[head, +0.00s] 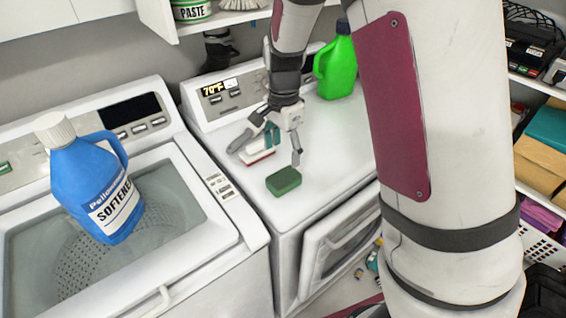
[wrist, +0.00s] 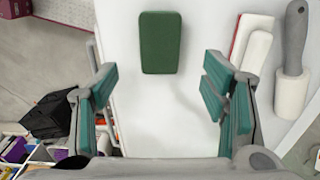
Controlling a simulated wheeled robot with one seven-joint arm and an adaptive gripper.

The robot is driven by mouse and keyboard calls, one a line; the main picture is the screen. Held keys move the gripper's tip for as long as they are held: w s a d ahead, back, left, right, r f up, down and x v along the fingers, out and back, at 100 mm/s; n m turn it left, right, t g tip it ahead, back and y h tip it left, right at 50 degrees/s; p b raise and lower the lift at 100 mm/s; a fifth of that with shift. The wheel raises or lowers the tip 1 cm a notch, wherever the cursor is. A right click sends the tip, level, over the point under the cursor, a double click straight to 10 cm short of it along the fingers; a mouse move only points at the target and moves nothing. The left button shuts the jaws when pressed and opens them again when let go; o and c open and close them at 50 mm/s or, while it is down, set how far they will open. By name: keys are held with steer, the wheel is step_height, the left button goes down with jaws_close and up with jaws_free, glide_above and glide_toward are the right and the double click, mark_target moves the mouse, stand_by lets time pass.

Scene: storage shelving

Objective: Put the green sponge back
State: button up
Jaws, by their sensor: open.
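The green sponge (head: 284,181) lies flat on the white top of the dryer (head: 330,135), near its front edge. In the wrist view the sponge (wrist: 160,42) is at the top centre, ahead of the gap between the fingers. My gripper (head: 272,147) is above the dryer top, just behind the sponge in the head view. Its teal-padded fingers (wrist: 160,92) are spread wide with nothing between them. The gripper and the sponge look apart.
A lint roller (wrist: 293,70) and a red-and-white object (wrist: 250,50) lie beside the gripper. A green jug (head: 337,68) stands at the dryer's back. A blue softener bottle (head: 95,180) is over the washer at left. Stocked shelves (head: 545,95) are at right.

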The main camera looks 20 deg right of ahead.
steer(key=s+r+n+t+y, duration=0.1)
steer(key=s+r+n, duration=0.25)
steer(key=r, duration=0.35)
steer(key=s+r+n+t, duration=0.1)
steer(key=s+r+n, duration=0.1)
steer(key=s+r, duration=0.35)
steer(key=s+r+n+t, duration=0.1)
steer(key=s+r+n, duration=0.2)
steer(key=s, duration=0.4)
steer(key=s+r+n+t+h, duration=0.1)
steer(key=s+r+n+t, duration=0.1)
steer(key=s+r+n, duration=0.2)
steer(key=s+n, duration=0.2)
steer(key=s, duration=0.1)
steer(key=shift+r+t, duration=0.2)
steer(key=shift+t, duration=0.1)
